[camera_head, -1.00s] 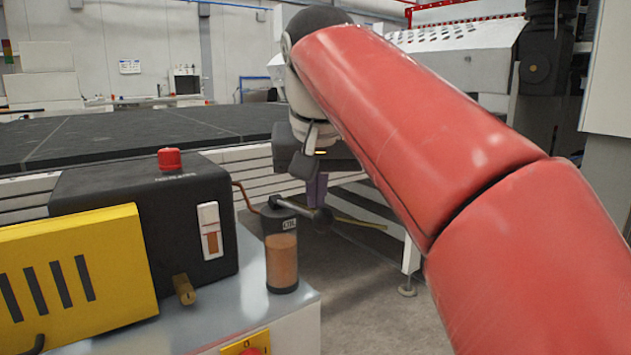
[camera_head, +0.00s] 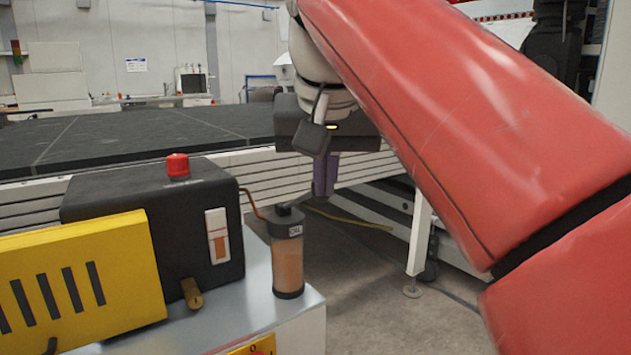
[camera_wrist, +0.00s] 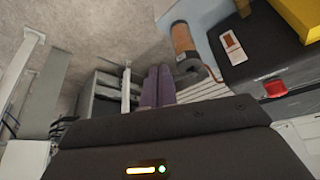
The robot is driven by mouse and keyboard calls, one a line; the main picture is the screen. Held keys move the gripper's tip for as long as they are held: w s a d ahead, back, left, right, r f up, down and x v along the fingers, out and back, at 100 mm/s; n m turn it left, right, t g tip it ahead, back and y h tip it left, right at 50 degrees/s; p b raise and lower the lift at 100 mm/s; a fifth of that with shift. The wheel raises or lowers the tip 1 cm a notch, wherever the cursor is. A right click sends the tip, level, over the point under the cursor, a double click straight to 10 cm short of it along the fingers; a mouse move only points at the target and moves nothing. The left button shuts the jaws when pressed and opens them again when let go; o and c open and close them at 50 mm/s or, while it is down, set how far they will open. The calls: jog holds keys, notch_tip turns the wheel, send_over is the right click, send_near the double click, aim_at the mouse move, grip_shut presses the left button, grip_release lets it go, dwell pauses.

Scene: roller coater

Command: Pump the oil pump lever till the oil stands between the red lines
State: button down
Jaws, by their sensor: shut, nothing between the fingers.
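The oil pump (camera_head: 287,262) is an upright clear cylinder of amber oil with a dark cap, on the front right corner of the metal ledge. It also shows in the wrist view (camera_wrist: 184,42).
The black box (camera_head: 120,215) carries a red knob (camera_head: 177,166) and a brass fitting (camera_head: 191,293). A copper pipe (camera_head: 251,203) runs to the pump. A yellow slotted panel (camera_head: 85,280) stands in front. A long dark table (camera_head: 110,138) lies behind. Open floor (camera_head: 365,290) is at right.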

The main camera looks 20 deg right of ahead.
jog(key=v, duration=0.3)
jog(key=shift+r+p, duration=0.1)
jog(key=shift+p, duration=0.2)
dwell(0.5)
jog(key=s+f+n, duration=0.1)
jog(key=s+f, duration=0.2)
jog(key=f, duration=0.8)
jog(key=s+d+f+n, duration=0.1)
jog(key=s+f, duration=0.2)
jog(key=f, duration=0.8)
jog(key=s+f+y, duration=0.1)
jog(key=s+f, duration=0.2)
jog(key=f, duration=0.8)
jog(key=shift+d+n+t, duration=0.3)
jog(key=shift+n, duration=0.1)
